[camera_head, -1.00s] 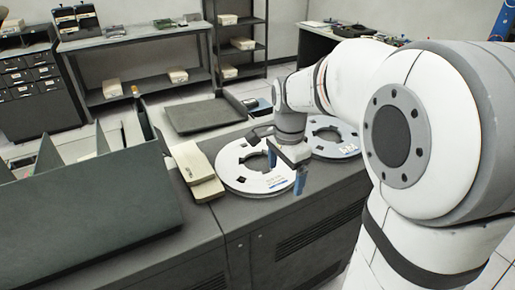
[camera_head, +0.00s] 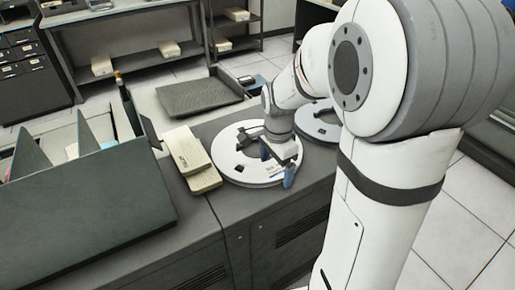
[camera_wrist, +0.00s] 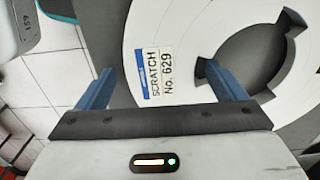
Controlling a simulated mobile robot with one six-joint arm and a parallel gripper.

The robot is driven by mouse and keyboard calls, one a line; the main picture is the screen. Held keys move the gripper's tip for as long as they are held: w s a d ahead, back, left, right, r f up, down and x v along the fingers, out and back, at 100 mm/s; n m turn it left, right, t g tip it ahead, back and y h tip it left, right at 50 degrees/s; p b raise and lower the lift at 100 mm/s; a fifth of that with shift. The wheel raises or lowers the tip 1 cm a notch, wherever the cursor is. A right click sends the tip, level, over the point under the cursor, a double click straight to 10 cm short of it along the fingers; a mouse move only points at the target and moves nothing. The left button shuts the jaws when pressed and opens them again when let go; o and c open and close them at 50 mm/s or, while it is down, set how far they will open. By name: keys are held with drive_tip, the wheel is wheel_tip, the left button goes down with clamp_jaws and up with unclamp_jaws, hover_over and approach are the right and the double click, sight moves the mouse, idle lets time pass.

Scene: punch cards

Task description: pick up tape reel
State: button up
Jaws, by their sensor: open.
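A white tape reel (camera_head: 232,160) with a dark centre opening lies flat on the grey cabinet top, partly covered by my arm. In the wrist view the reel (camera_wrist: 190,22) has a label reading "SCRATCH No. 629". My gripper (camera_head: 279,165) is over the reel's right, near side, with blue fingers apart. In the wrist view my gripper (camera_wrist: 160,72) is open and empty. Its left finger is beside the reel's outer edge and its right finger is at the centre opening, with the labelled band between them. I cannot tell how far the fingertips are above the reel.
A second reel (camera_head: 320,126) lies behind my arm to the right. Beige boxes or card stacks (camera_head: 188,150) lie just left of the first reel. A dark tray (camera_head: 200,97) is behind, and a grey divided bin (camera_head: 95,205) stands at the left. The cabinet's front edge is close.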

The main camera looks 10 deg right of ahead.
drive_tip(key=shift+f, duration=0.1)
drive_tip(key=c, duration=1.5)
